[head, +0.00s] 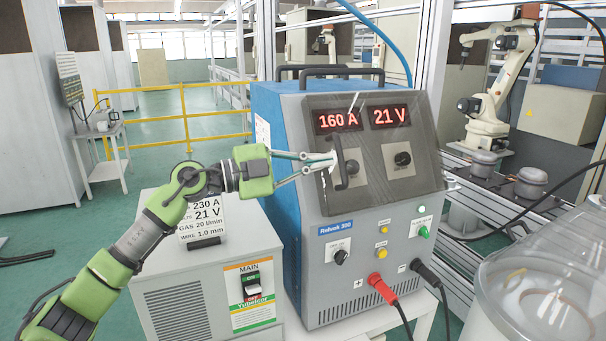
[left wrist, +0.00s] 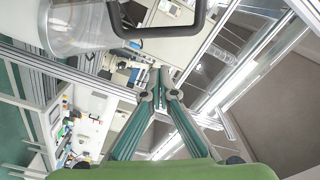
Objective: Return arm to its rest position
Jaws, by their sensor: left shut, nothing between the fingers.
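My left arm comes in from the left in the head view, and its gripper (head: 331,161) is shut and empty. It is in front of the welding power source (head: 300,240), near the black handle (head: 343,165) on the clear panel cover. I cannot tell whether it touches the handle. The display (head: 362,117) behind the cover reads 160 A and 21 V. In the left wrist view the fingertips (left wrist: 158,98) are together, and a dark handle (left wrist: 158,30) shows above them. My right gripper is not in view.
A grey cabinet (head: 175,270) with a MAIN switch (head: 251,286) stands below my left arm. A settings card (head: 203,218) is on top of it. A clear domed container (head: 545,290) is at the lower right. Cables hang from the front sockets. A white industrial robot (head: 492,95) stands behind.

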